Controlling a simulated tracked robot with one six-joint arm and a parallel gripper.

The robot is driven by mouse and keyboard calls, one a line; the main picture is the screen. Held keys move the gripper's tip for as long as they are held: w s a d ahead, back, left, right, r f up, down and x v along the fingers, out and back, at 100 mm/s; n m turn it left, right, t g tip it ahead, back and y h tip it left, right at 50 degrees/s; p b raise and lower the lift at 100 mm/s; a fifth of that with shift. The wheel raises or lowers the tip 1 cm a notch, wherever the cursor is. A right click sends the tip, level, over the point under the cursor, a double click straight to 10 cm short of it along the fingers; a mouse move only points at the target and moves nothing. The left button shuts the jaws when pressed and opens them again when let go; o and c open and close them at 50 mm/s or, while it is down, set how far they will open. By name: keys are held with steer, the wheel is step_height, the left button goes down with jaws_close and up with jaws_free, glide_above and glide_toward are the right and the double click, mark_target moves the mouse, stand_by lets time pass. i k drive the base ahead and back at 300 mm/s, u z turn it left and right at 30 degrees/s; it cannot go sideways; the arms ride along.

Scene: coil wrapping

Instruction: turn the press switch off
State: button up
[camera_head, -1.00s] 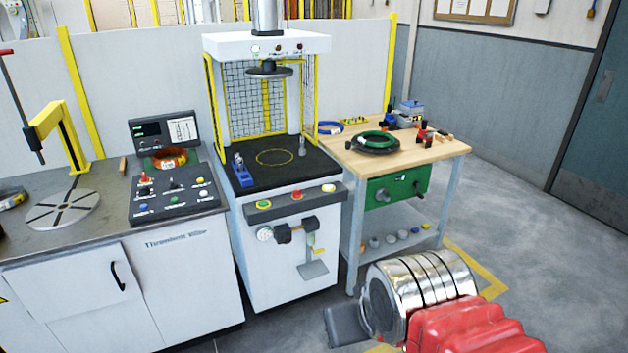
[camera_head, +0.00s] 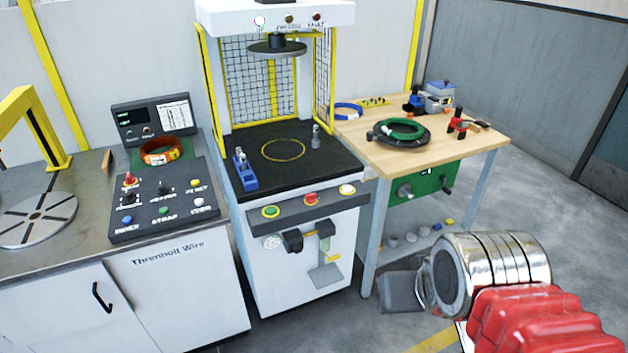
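The press (camera_head: 300,285) stands in the middle, a white cabinet with a black bed and a round platen (camera_head: 277,47) above it. Its sloped front panel (camera_head: 335,203) carries a green button (camera_head: 270,211), a red button (camera_head: 311,199) and a white button (camera_head: 347,189). Below it are a round white dial (camera_head: 272,242), a black block (camera_head: 293,241) and a hanging grey plate (camera_head: 326,275). I cannot tell which of these is the press switch or its position. On the top housing the left lamp (camera_head: 260,21) looks bright. My silver and red arm is at lower right; my gripper's fingers do not show.
A control console (camera_head: 160,225) and an orange coil (camera_head: 160,152) are on the left bench. The wooden table (camera_head: 465,146) at right holds a dark ring with green cable (camera_head: 399,132) and clamps. The floor right of the table is clear.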

mark_target(310, 198)
steer(key=u, duration=0.2)
steer(key=i, duration=0.65)
steer(key=u, duration=0.75)
steer(key=i, duration=0.5)
steer(key=u, duration=0.3)
